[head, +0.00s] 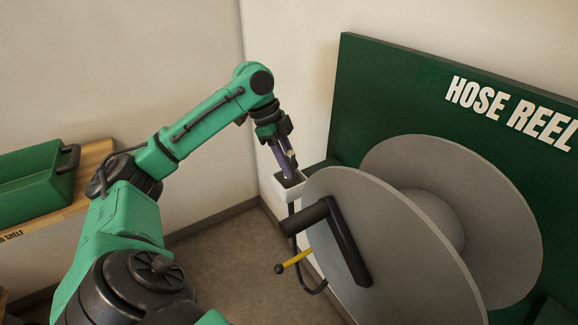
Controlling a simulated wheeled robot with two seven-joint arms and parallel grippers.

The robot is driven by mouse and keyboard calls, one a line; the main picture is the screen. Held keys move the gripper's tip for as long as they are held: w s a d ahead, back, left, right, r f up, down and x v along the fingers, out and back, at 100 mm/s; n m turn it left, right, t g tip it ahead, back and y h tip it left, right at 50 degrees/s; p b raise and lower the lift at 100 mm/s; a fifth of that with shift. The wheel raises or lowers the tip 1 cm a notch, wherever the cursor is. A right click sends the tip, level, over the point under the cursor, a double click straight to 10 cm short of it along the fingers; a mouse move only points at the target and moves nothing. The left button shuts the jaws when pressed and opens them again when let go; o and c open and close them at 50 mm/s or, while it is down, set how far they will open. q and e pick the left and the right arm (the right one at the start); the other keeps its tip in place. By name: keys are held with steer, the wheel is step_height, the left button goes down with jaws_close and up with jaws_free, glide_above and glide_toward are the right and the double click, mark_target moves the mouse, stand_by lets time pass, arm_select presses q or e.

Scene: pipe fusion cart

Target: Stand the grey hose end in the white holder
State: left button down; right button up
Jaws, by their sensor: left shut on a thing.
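My left gripper (286,150) reaches in over the white holder (283,188), fingers pointing down. It is shut on the grey hose end (289,170), a slim grey-purple piece that is slightly tilted. The lower tip of the hose end is at the holder's open top and appears to be inside its rim; how deep it sits is hidden. The white holder is a small square cup by the wall, left of the reel. My right gripper is not in view.
A large grey hose reel (375,235) with a black crank handle (345,240) stands close to the right of the holder, before a green board (400,100). A black hose with a yellow lever (298,259) hangs below. A green bin (35,185) sits on a wooden shelf at left.

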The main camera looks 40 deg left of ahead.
arm_select(q)
steer(key=shift+w, duration=0.15)
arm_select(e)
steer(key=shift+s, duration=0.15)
arm_select(q)
steer(key=c, duration=1)
jaws_free()
steer(key=shift+f, duration=0.1)
steer(key=o, duration=0.4)
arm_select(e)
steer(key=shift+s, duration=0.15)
arm_select(q)
steer(key=p+v, duration=0.3)
steer(key=v, duration=0.9)
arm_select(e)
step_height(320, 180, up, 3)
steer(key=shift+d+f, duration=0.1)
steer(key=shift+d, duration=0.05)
